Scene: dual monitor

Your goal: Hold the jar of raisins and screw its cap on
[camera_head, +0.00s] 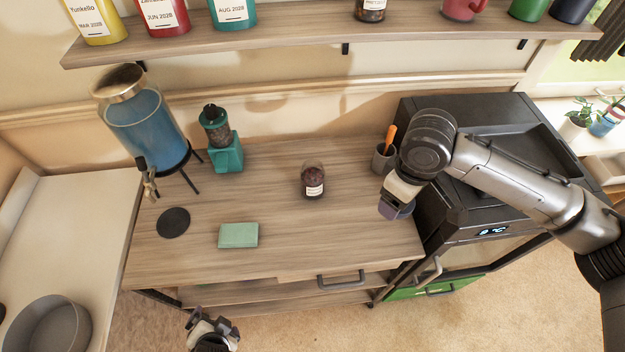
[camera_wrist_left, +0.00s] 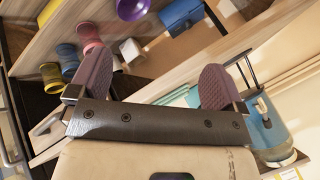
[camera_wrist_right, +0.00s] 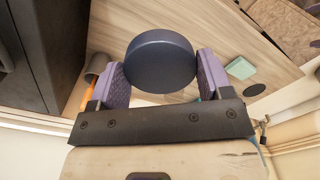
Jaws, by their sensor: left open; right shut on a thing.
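The jar of raisins (camera_head: 313,181), glass with dark contents and a white label, stands upright on the wooden table. No cap shows on its top. A round dark blue cap (camera_wrist_right: 160,62) is held between the purple fingers of my right gripper (camera_wrist_right: 162,78). In the head view my right gripper (camera_head: 396,205) hangs over the table's right edge, to the right of the jar and apart from it. My left gripper (camera_head: 212,332) is low, in front of the table's front left. The left wrist view shows my left gripper (camera_wrist_left: 152,82) open and empty.
A blue drink dispenser (camera_head: 146,125), a teal grinder-like object (camera_head: 222,145), a black coaster (camera_head: 173,222) and a green cloth-like block (camera_head: 238,235) are left of the jar. A grey cup (camera_head: 383,158) with an orange item stands right. A shelf (camera_head: 330,38) overhangs behind.

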